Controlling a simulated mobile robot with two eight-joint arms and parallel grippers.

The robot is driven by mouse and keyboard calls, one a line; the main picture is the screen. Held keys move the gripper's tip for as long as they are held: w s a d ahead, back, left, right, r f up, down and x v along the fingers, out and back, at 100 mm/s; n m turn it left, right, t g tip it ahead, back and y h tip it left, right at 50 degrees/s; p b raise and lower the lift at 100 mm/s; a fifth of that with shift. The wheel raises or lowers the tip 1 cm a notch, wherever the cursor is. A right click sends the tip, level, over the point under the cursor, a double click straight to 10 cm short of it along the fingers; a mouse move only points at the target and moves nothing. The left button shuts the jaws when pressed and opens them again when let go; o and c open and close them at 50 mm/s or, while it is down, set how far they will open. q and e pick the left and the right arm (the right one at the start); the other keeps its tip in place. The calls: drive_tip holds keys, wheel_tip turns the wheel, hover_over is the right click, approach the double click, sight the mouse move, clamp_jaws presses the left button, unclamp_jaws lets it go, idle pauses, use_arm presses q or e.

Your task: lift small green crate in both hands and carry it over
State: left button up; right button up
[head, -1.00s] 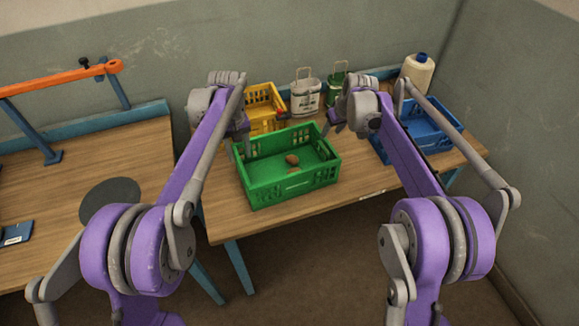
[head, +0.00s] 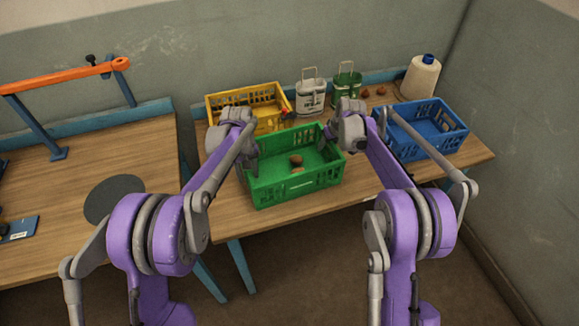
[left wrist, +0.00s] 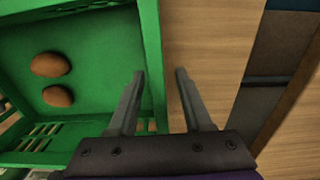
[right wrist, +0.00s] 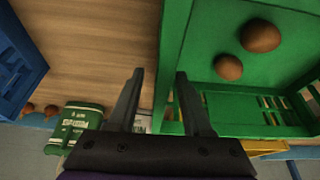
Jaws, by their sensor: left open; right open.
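The small green crate (head: 262,189) stands on the right-hand wooden table with two brown roundish lumps (head: 296,161) inside. My left gripper (head: 251,158) is at the crate's left end. In the left wrist view its open fingers (left wrist: 160,73) have the crate's rim (left wrist: 152,45) between them, not clamped. My right gripper (head: 329,135) is at the crate's right end, partly hidden by its own wrist. In the right wrist view its open fingers (right wrist: 160,73) have the crate's other end rim (right wrist: 172,50) between them. The lumps also show in both wrist views.
A yellow crate (head: 219,115) stands behind left and a blue crate (head: 428,146) to the right. A white sack-like container (head: 311,97), a green one (head: 346,84) and a cream spool (head: 422,78) stand at the back. The left table (head: 60,210) has an orange rail (head: 65,76).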

use_arm(q)
drive_tip(key=shift+f, duration=0.2)
use_arm(e)
drive_tip(key=shift+w+f, duration=0.1)
drive_tip(key=shift+f, duration=0.15)
use_arm(q)
clamp_jaws()
use_arm(e)
clamp_jaws()
idle(0.9)
